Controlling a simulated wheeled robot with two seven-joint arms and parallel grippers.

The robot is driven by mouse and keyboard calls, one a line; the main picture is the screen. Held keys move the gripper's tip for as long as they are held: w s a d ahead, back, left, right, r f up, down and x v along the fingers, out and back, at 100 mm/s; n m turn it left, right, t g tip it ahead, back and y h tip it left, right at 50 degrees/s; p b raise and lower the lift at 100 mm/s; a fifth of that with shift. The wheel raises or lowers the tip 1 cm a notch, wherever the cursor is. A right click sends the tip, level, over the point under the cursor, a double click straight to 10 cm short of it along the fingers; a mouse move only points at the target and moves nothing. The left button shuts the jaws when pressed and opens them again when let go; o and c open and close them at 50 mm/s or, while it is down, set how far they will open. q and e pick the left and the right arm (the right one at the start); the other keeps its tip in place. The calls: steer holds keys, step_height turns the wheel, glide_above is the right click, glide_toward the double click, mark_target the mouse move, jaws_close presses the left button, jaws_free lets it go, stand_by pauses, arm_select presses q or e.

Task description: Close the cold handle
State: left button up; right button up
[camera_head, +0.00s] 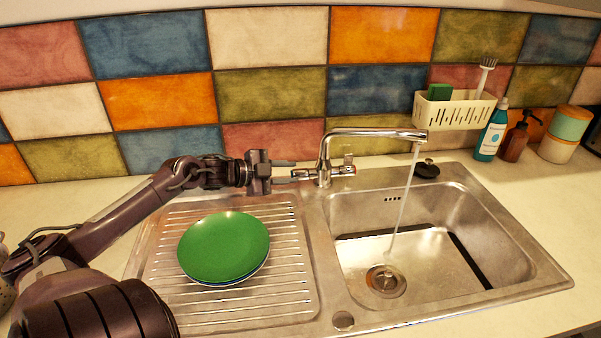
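A chrome faucet (324,160) stands behind the sink, and water runs from its spout into the basin. It has a left handle (302,174) and a right handle (345,168), one on each side of its base. No marking shows which one is cold. My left gripper (287,171) is just left of the left handle, pointing right toward it. Its two fingers look apart, with nothing between them that I can make out. Whether a fingertip touches the handle is too small to tell. My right gripper is not in view.
Green plates (223,247) lie on the drainboard (290,297) below my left arm. The basin (450,285) is to the right. A caddy (453,112) hangs on the tiled wall. A teal bottle (491,133), brown dispenser (515,140) and jars (558,150) stand at the right.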

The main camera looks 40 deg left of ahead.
mark_target(297, 172)
arm_select(q)
steer(key=x, duration=0.3)
steer(key=shift+w+f, duration=0.1)
steer(key=shift+w, duration=0.1)
steer(key=shift+w+d+f, duration=0.15)
steer(key=shift+w, duration=0.3)
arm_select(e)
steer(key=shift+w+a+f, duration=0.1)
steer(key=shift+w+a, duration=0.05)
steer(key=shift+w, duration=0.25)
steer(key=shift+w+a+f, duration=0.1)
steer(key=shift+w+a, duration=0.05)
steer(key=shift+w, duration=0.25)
arm_select(q)
jaws_close()
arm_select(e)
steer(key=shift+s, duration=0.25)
